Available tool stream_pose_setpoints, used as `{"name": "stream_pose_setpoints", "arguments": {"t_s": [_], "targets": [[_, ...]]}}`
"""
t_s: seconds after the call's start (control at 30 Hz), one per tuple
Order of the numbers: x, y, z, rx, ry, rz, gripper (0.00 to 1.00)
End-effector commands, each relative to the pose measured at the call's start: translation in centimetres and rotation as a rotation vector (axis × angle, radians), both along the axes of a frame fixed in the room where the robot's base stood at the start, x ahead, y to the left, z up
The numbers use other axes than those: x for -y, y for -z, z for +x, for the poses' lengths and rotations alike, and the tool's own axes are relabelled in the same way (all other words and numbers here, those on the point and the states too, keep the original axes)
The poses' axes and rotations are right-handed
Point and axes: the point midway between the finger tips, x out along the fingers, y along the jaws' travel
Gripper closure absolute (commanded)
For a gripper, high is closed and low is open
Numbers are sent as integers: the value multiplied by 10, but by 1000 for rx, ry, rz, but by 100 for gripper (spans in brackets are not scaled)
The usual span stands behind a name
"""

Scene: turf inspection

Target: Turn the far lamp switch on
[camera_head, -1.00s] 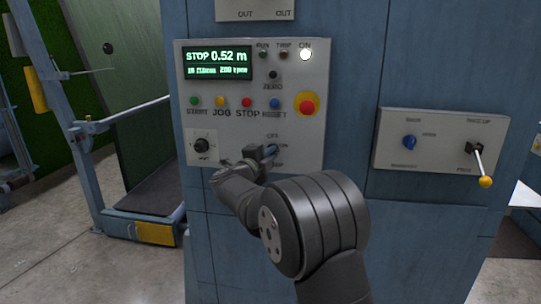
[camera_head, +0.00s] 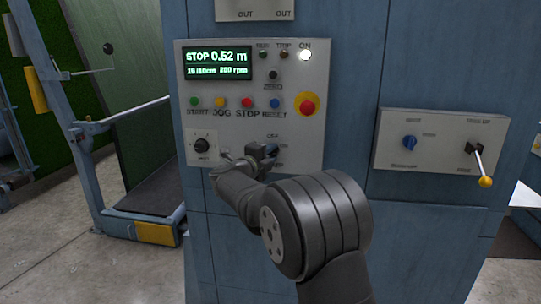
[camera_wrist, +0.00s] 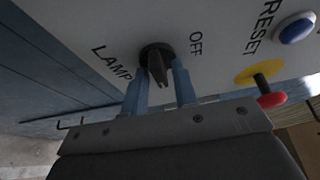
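The lamp switch is a small black rotary knob (camera_wrist: 155,62) on the grey control panel (camera_head: 310,150). In the wrist view it sits between the printed words LAMP and OFF. My gripper (camera_wrist: 160,88) reaches the panel with its two blue-grey fingers apart, one on each side of the knob. I cannot tell whether the fingers touch it. In the head view my gripper (camera_head: 262,152) covers the knob. Which mark the knob points at is unclear.
A red stop button with a yellow collar (camera_head: 307,104) and a blue RESET button (camera_head: 275,103) sit above the switch. A black dial (camera_head: 202,145) is to its left. A second panel (camera_head: 440,142) with a blue knob and yellow-tipped lever is at right.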

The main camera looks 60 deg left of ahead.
Motion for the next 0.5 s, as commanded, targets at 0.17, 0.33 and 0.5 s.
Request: {"name": "stream_pose_setpoints", "arguments": {"t_s": [0.17,0.33,0.5], "targets": [[0,0,0,0,0,-1,67],[1,0,-2,0,0,-1,67],[7,-1,-20,0,-3,-1,67]]}}
